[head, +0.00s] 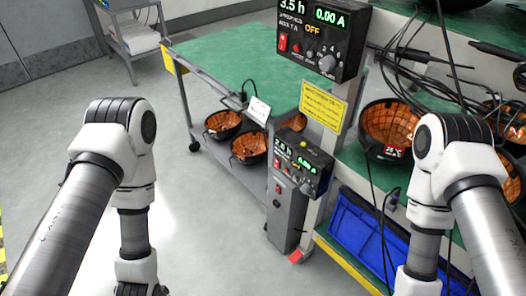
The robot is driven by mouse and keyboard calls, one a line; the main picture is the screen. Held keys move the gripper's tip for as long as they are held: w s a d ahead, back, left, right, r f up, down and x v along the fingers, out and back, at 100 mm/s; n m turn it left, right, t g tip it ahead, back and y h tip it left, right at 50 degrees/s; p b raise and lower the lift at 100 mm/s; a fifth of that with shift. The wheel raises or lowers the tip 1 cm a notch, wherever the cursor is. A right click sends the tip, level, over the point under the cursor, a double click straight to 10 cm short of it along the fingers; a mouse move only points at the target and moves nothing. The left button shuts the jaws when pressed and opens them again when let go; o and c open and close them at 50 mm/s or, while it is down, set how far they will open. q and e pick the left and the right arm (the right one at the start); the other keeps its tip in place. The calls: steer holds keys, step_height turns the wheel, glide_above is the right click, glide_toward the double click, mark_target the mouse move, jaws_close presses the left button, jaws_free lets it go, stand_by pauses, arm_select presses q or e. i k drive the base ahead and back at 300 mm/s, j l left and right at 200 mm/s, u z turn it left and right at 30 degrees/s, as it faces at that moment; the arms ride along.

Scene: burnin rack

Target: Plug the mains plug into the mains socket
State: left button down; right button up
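I cannot clearly make out the mains plug or the mains socket. A small dark connector with a cable (243,97) is at the near edge of the green-topped cart, beside a white tag (259,110). Another dark connector (392,199) hangs on a cable in front of the blue bin at the right. Either could be a plug, but they are too small to tell. A grey post (287,222) carries a lower control box (303,163) with small red parts on its front. My two arms reach down past the bottom edge, and neither gripper is in view.
An upper control box (313,36) reads 0.00 A and OFF. The green-topped cart (215,60) holds dark bowls with orange insides (249,148) on its lower shelf. The rack at right has another bowl (389,127), loose cables and a blue bin (365,235). Floor at left is clear.

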mark_target(242, 95)
steer(key=z, duration=2.1)
steer(key=k+j+z, duration=0.2)
steer(key=j+z, duration=0.3)
steer(key=j, duration=0.15)
steer(key=k+j+z, duration=0.3)
steer(key=j+z, duration=0.15)
steer(key=j, duration=0.15)
steer(key=k+j+z, duration=0.8)
steer(key=z, duration=0.2)
steer(key=k+j+z, duration=0.1)
steer(key=k+z, duration=0.35)
steer(key=k+j, duration=0.15)
steer(key=k, duration=0.3)
steer(key=k+j, duration=0.15)
steer(key=k, duration=0.3)
steer(key=k+j+u, duration=0.1)
steer(key=k, duration=0.35)
steer(key=k+j, duration=0.25)
steer(key=k, duration=0.2)
steer(key=k+j, duration=0.2)
steer(key=k, duration=0.25)
